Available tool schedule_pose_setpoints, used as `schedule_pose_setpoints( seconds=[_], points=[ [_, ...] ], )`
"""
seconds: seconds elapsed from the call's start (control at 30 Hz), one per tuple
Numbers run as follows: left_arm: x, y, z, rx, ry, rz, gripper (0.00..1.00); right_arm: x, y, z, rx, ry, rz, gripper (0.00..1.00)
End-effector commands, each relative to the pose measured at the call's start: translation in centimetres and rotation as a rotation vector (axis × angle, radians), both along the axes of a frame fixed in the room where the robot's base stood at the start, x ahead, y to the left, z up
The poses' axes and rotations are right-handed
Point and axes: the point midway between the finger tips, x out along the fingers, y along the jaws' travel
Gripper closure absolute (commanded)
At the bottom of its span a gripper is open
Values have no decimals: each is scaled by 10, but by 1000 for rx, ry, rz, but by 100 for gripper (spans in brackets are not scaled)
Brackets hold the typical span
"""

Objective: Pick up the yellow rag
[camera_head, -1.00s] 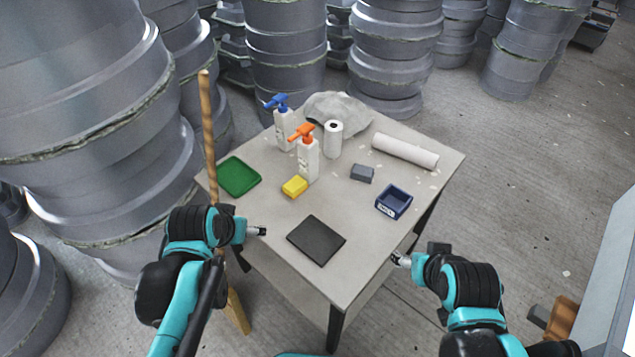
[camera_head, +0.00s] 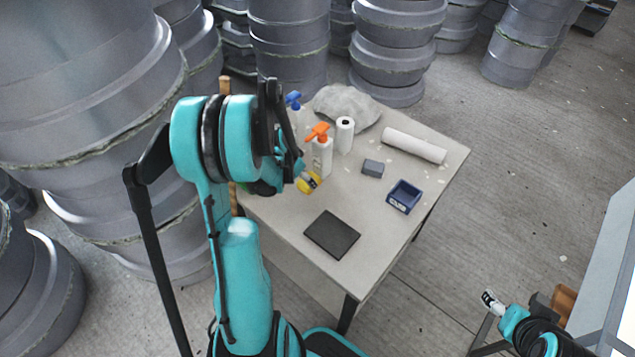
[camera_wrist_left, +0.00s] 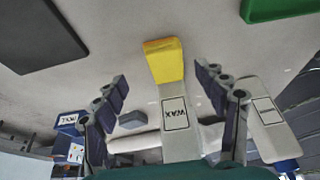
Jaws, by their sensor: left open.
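The yellow rag (camera_head: 303,188), a small folded block, lies on the table beside the white bottle with the orange pump (camera_head: 323,155). My left gripper (camera_head: 309,181) is over it and partly hides it. In the left wrist view the yellow rag (camera_wrist_left: 163,58) shows between and beyond the two spread fingers of my left gripper (camera_wrist_left: 162,80), which is open and empty. I cannot tell whether a finger touches it. My right gripper (camera_head: 490,299) is at the lower right, off the table; its jaws are too small to read.
A white bottle labelled WAX (camera_wrist_left: 178,118) stands close to the rag. A green tray (camera_wrist_left: 275,10) is nearby, hidden in the head view. A dark pad (camera_head: 332,235), blue bin (camera_head: 404,196), grey block (camera_head: 372,168) and white rolls (camera_head: 414,146) lie on the table. Its front right is clear.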

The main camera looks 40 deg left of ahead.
Motion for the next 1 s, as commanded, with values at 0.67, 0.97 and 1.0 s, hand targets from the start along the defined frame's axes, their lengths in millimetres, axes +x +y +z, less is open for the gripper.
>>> schedule_pose_setpoints(
  seconds=[0.67, 0.97, 1.0],
  points=[
    [22, 4, -55, 1, 0, 0, 28, 0, 0, -29, 0, 0, 0, 33],
    [22, 4, -55, 1, 0, 1, 80, 0, 0, -29, 0, 0, 0, 33],
    [22, 4, -55, 1, 0, 1, 84, 0, 0, -29, 0, 0, 0, 33]
  ],
)
